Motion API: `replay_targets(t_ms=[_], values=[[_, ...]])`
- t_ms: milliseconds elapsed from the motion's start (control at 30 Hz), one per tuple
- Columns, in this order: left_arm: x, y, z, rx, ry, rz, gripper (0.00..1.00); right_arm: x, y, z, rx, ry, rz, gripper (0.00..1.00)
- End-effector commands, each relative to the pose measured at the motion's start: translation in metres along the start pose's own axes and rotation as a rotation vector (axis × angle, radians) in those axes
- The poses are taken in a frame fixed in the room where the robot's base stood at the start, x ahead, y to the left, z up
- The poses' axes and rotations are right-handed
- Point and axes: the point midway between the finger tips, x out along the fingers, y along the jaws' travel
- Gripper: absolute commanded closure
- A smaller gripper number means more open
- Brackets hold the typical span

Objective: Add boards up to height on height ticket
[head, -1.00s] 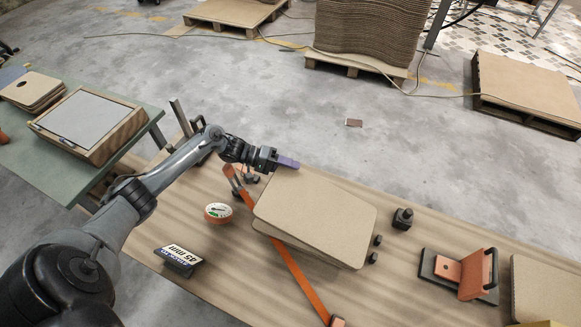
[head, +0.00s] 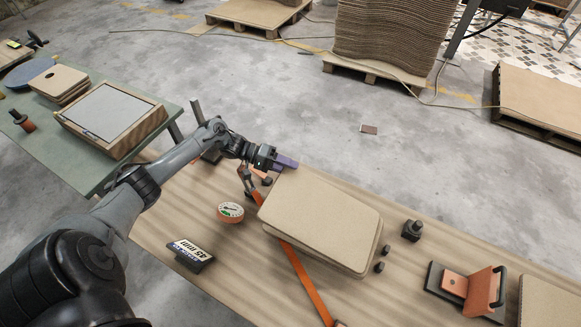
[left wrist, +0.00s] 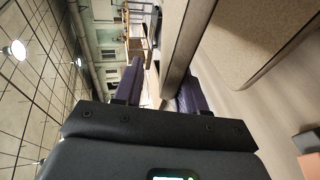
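A tan board (head: 325,210) with rounded corners tops a stack on the wooden table; lower board edges (head: 310,255) show along its front left. The height ticket (head: 190,250), on a dark stand at front left, reads 45 mm upside down. My left gripper (head: 287,162), with purple fingers, is at the stack's far left corner. In the left wrist view, the left gripper's fingers (left wrist: 158,88) are apart, with a board edge (left wrist: 183,40) between them and a gap to the left finger. Another board (left wrist: 240,35) lies on its right. My right gripper is not in view.
A round dial or tape (head: 231,212) and an orange strap (head: 303,280) lie by the stack. Small black stops (head: 380,267) and a black knob (head: 412,231) stand to its right, then an orange-and-black fixture (head: 468,290). A green table (head: 85,150) is at left.

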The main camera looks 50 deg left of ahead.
Motion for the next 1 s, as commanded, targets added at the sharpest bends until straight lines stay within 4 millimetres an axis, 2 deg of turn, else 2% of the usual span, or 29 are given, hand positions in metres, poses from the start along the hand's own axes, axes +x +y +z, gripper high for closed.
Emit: replay_targets(t_ms=[233, 433, 767, 1000], values=[[-0.001, 0.001, 0.000, 0.001, 0.001, 0.001, 0.61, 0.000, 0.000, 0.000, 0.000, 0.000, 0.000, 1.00], [0.000, 0.001, 0.000, 0.001, 0.000, 0.001, 0.30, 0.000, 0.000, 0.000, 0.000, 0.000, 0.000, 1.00], [-0.001, 0.000, 0.000, 0.001, 0.000, -0.002, 0.29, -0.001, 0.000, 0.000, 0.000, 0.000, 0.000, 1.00], [-0.007, 0.022, -0.001, 0.002, 0.000, -0.001, 0.29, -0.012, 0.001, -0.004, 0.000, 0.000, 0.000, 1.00]])
